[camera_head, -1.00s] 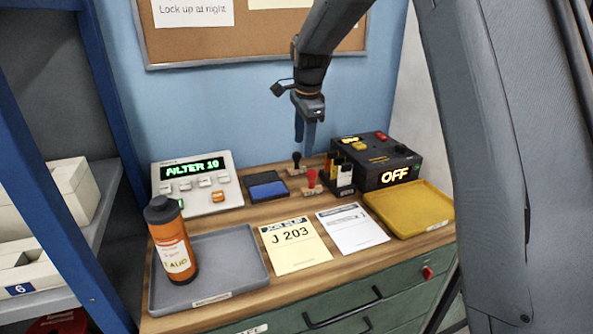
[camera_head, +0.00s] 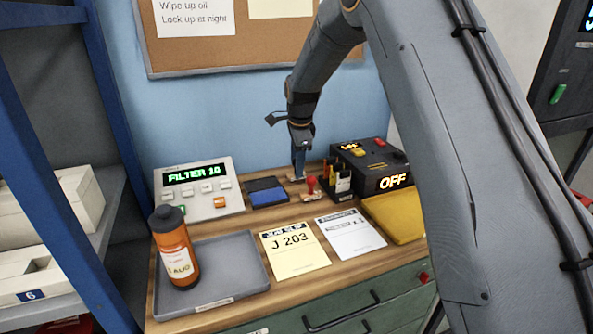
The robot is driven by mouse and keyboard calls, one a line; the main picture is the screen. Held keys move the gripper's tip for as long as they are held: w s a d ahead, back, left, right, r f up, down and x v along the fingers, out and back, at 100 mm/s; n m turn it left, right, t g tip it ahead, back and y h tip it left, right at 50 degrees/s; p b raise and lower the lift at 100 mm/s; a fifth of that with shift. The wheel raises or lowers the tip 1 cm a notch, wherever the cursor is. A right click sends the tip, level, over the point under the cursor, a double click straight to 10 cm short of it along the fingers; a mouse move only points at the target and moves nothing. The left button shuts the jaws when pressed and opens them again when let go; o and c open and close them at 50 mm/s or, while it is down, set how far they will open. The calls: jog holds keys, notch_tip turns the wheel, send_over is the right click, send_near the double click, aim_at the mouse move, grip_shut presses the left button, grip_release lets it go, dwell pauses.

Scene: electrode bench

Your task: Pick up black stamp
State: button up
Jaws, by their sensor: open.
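My gripper (camera_head: 299,165) points down at the back of the wooden bench, right where the black stamp stands. Its blue-grey fingers hide most of the black stamp; only a little of its wooden mount (camera_head: 291,179) shows at their lower left. I cannot tell whether the fingers are around the stamp or just in front of or above it. The red stamp (camera_head: 311,185) stands upright just to the right and nearer, beside the fingers.
A black holder (camera_head: 341,188) with several upright pieces stands right of the red stamp, before a black box (camera_head: 376,165) reading OFF. An ink pad (camera_head: 267,192) lies left of the gripper. An orange bottle (camera_head: 174,250) stands on a grey tray (camera_head: 230,262). Paper slips lie in front.

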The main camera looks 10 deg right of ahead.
jog(key=shift+c, duration=0.3)
jog(key=c, duration=1.1)
jog(key=b+v, duration=0.1)
jog(key=v, duration=0.2)
jog(key=w+v, duration=0.1)
jog(key=v, duration=0.2)
jog(key=w+b+v, duration=0.1)
jog(key=v, duration=0.2)
jog(key=shift+w+a+r+b, duration=0.1)
jog(key=shift+r+b, duration=0.2)
jog(key=shift+r, duration=0.4)
